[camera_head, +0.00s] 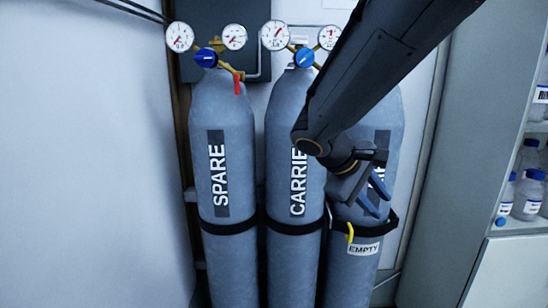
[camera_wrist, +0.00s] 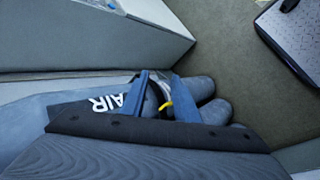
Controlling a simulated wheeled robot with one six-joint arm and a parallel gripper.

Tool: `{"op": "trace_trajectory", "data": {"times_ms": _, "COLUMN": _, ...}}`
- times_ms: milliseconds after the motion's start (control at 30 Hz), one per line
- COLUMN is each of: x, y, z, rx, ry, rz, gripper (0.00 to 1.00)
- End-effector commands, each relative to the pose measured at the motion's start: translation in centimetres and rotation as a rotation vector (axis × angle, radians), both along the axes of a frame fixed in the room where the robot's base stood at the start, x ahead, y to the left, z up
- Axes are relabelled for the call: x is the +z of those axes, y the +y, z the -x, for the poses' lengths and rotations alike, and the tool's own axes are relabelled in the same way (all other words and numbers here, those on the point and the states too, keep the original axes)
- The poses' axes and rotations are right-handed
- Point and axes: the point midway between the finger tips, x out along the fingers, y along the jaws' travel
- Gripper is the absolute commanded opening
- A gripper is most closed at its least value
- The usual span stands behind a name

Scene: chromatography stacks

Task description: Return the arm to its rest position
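My arm reaches in from the top right of the head view, in front of the right-hand grey cylinder (camera_head: 340,270). My gripper (camera_head: 374,198) is at its end, before that cylinder's upper body. In the wrist view my gripper (camera_wrist: 161,98) shows two blue fingers standing apart, with nothing held between them. The cylinder lettered AIR (camera_wrist: 60,100) lies beyond the fingers there. A yellow piece (camera_wrist: 167,92) shows between the fingers, beyond them. My arm hides part of the right-hand cylinder and the end of the middle cylinder's lettering.
The SPARE cylinder (camera_head: 225,265) and CARRIER cylinder (camera_head: 293,265) stand left of it, strapped, with gauges and blue knobs on top. An EMPTY tag (camera_head: 363,249) hangs on the right-hand cylinder. A cabinet (camera_head: 440,200) and shelves of bottles (camera_head: 528,192) stand at right.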

Motion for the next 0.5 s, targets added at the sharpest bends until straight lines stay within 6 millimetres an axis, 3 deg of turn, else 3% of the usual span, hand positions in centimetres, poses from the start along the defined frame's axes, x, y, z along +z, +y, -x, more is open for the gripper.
{"op": "trace_trajectory", "data": {"times_ms": 100, "x": -5.6, "y": -0.2, "z": 5.7, "rx": -0.132, "ry": 0.096, "rz": -0.211, "gripper": 0.28}}
{"op": "trace_trajectory", "data": {"times_ms": 200, "x": -9.1, "y": 0.8, "z": 9.9, "rx": -0.251, "ry": 0.135, "rz": -0.390, "gripper": 0.28}}
{"op": "trace_trajectory", "data": {"times_ms": 300, "x": -11.6, "y": 2.1, "z": 12.9, "rx": -0.371, "ry": 0.138, "rz": -0.545, "gripper": 0.28}}
{"op": "trace_trajectory", "data": {"times_ms": 500, "x": -13.8, "y": 3.8, "z": 15.7, "rx": -0.539, "ry": 0.099, "rz": -0.729, "gripper": 0.28}}
